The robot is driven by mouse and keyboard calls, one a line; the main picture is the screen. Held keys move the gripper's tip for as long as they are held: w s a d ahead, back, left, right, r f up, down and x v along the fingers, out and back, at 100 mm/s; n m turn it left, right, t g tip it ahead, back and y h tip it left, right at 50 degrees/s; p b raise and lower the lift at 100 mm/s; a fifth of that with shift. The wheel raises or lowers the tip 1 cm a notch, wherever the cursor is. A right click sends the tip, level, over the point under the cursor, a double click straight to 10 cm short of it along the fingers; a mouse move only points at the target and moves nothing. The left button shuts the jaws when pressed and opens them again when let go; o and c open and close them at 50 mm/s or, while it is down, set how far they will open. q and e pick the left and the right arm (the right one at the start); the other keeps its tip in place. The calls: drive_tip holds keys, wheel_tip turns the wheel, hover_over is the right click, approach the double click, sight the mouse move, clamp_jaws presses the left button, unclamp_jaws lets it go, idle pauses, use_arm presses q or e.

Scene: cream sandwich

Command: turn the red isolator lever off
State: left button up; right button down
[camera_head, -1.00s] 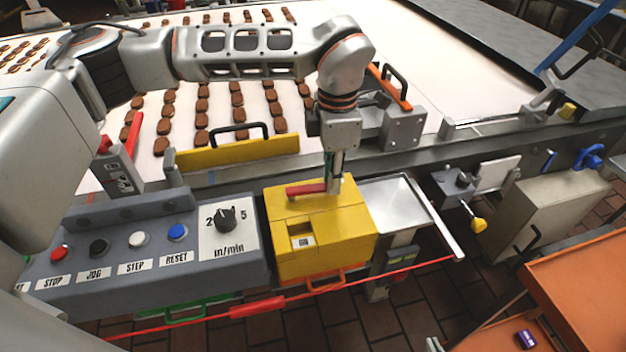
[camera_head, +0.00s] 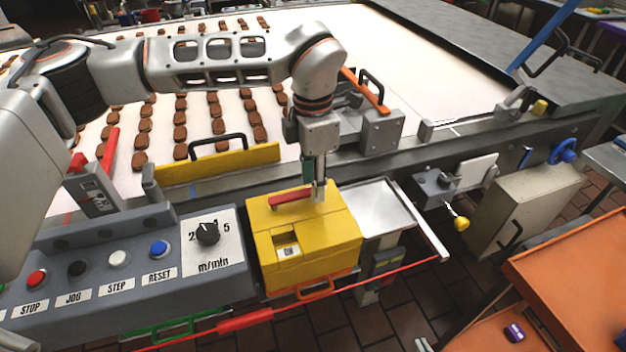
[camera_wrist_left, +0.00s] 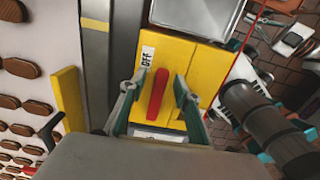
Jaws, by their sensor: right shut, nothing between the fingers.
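The red isolator lever (camera_head: 290,198) lies across the top of a yellow box (camera_head: 305,245), beside the conveyor. My left gripper (camera_head: 319,190) points down at the lever's right end in the head view. In the left wrist view the left gripper (camera_wrist_left: 157,88) is open, with one finger on each side of the red lever (camera_wrist_left: 153,95). Narrow gaps show beside the lever, and I cannot tell whether either finger touches it. An OFF label (camera_wrist_left: 147,56) lies near the lever's tip.
A grey control panel (camera_head: 130,252) with buttons and a dial adjoins the box on the left. A metal tray (camera_head: 380,207) lies to its right. A red cord (camera_head: 345,286) runs in front. An orange surface (camera_head: 575,265) stands at the right.

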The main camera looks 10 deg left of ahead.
use_arm(q)
wheel_tip(320, 180, up, 12)
idle(0.6)
drive_tip(key=shift+s, duration=0.1)
